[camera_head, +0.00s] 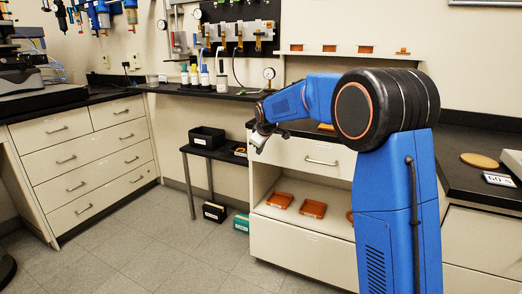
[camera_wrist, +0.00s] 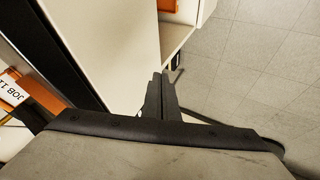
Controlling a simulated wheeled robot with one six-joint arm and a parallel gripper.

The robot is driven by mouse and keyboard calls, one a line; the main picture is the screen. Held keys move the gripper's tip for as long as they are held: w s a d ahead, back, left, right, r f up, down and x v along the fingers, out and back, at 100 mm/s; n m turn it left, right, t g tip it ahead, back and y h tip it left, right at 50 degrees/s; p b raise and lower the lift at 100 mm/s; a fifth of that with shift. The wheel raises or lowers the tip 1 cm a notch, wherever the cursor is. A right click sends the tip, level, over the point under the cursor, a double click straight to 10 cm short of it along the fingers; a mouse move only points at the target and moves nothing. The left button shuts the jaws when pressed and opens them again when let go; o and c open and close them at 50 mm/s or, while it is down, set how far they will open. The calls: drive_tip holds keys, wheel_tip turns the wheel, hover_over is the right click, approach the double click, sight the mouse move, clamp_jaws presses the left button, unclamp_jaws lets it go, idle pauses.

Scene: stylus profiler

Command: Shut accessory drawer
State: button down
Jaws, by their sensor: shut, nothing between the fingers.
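A cream drawer (camera_head: 322,156) with a metal bar handle sits under the black countertop on the right; my arm hides its right part. I cannot tell whether its front is flush or slightly out. My gripper (camera_head: 260,141) hangs near the left end of this drawer, below the countertop's edge level. In the wrist view my gripper's fingers (camera_wrist: 160,92) are together with nothing between them. They are beside a cream panel (camera_wrist: 110,55). I cannot tell whether they touch it.
Below the drawer, an open space holds orange trays (camera_head: 312,209). A low dark table (camera_head: 218,153) with a black bin (camera_head: 206,137) stands left of the cabinet. The closed drawers (camera_head: 75,160) line the far left. Grey tiled floor (camera_head: 150,235) is clear in the middle.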

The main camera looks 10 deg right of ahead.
drive_tip(key=s+f+v, duration=0.1)
drive_tip(key=v, duration=1)
drive_tip(key=s+d+r+m, duration=0.2)
drive_tip(key=s+d, duration=0.1)
drive_tip(key=s, duration=0.8)
drive_tip(key=s+d+f+m+g, duration=0.1)
drive_tip(key=s+f, duration=0.4)
drive_tip(key=s, duration=0.9)
drive_tip(key=s+d+f+m, duration=0.3)
drive_tip(key=s+f+m, duration=0.1)
drive_tip(key=s, duration=1)
drive_tip(key=s+d+f+m+g, duration=0.1)
drive_tip(key=s+f, duration=0.4)
drive_tip(key=s, duration=1)
drive_tip(key=shift+d+f+m+g, duration=0.35)
drive_tip(key=shift+d+m, duration=0.35)
drive_tip(key=shift+d, duration=0.35)
